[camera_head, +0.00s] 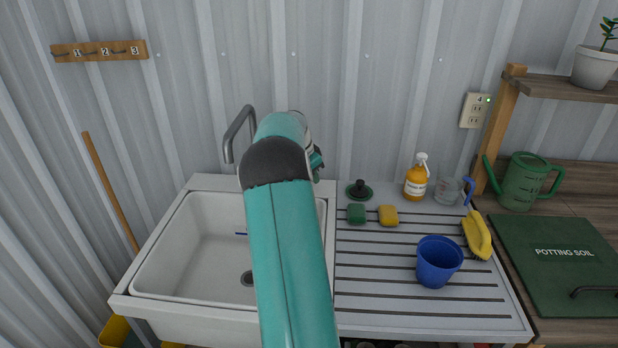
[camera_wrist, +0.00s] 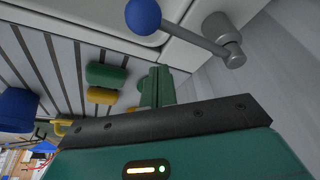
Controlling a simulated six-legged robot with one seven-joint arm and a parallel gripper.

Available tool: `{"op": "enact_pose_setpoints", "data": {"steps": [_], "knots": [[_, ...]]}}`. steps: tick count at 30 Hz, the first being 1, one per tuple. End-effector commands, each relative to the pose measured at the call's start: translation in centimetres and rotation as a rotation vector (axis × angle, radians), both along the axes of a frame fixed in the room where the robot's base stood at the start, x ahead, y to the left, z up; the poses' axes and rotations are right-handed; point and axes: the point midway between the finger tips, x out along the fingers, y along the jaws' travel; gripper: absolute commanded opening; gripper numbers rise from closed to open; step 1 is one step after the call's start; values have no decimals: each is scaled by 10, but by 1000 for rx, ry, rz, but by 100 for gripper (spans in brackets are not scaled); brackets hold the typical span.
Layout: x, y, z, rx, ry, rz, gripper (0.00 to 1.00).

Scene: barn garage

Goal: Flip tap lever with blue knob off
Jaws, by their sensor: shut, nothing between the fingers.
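The tap lever (camera_wrist: 192,36) shows in the wrist view as a grey rod. It runs from a grey cylindrical base (camera_wrist: 222,30) to a round blue knob (camera_wrist: 143,16) at the top. My gripper (camera_wrist: 156,82) is shut and empty, below the lever in the picture and apart from it. In the head view the grey tap spout (camera_head: 240,130) rises behind the white sink (camera_head: 170,262). My arm covers the lever and knob there. Only a bit of my gripper (camera_head: 317,160) shows past the arm.
A corrugated wall stands close behind.

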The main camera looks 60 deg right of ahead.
Motion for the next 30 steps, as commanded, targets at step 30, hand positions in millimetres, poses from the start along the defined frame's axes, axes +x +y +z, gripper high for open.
{"op": "enact_pose_setpoints", "data": {"steps": [30], "knots": [[15, 33, 94, 0, -1, 1, 0]]}}
